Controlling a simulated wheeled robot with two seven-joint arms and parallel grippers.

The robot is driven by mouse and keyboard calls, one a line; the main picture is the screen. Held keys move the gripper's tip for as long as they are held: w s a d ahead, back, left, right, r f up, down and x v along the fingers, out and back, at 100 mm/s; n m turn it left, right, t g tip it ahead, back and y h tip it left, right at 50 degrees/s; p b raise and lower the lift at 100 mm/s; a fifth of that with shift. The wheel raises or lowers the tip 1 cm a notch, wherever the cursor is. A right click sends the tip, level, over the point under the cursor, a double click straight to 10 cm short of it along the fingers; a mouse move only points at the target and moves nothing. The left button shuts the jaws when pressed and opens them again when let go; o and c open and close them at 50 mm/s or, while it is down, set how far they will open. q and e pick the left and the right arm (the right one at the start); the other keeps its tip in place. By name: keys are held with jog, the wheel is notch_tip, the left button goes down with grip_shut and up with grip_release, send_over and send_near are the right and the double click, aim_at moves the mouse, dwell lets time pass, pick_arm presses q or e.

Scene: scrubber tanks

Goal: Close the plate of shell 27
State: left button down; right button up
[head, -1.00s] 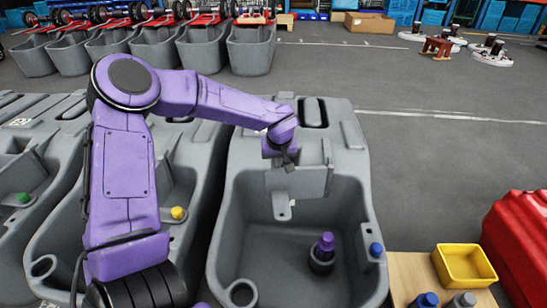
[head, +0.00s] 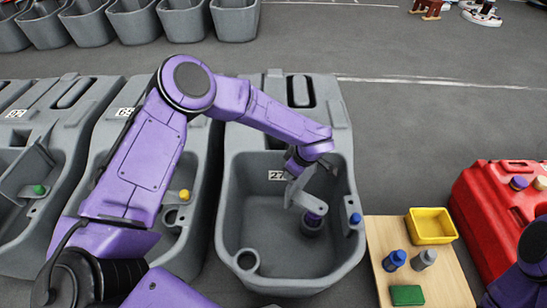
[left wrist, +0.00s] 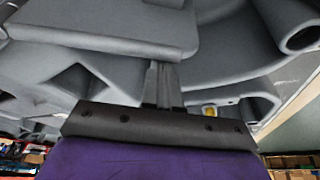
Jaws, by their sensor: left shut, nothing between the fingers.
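Shell 27 is the grey open tank (head: 343,180) in the middle of the head view, with its number label (head: 277,175) on the inner back wall. Its grey plate (head: 300,190) stands out from the back right inside the tank, seen nearly edge-on. The lower tab is close to a purple-topped fitting (head: 313,217); contact cannot be told. My left gripper (head: 293,163) is shut and empty at the plate's upper part. In the left wrist view its fingers (left wrist: 161,85) are close to a grey panel edge (left wrist: 105,30). My right gripper is out of view.
A blue cap (head: 356,218) sits on the tank's right rim. Right of it, a wooden board (head: 445,285) holds a yellow bin (head: 431,226), bottles and a green block (head: 407,295). A red tank (head: 490,220) stands beyond. Neighbouring grey tanks (head: 110,145) stand close left.

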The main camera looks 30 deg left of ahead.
pick_arm(q)
jog(key=w+d+n+g, duration=0.1)
jog(key=d+n+g, duration=0.1)
jog(key=d+n, duration=0.5)
jog(key=d+p, duration=0.1)
jog(key=d, duration=0.1)
jog(key=shift+d+h, duration=0.3)
jog(key=shift+d, duration=0.1)
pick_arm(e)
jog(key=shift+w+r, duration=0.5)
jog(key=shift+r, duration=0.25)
pick_arm(q)
jog(key=shift+d, duration=0.15)
jog(key=shift+r, duration=0.1)
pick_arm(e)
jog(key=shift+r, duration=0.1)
pick_arm(q)
notch_tip(320, 180, up, 10)
jog(key=p, duration=0.4)
jog(key=shift+a, duration=0.4)
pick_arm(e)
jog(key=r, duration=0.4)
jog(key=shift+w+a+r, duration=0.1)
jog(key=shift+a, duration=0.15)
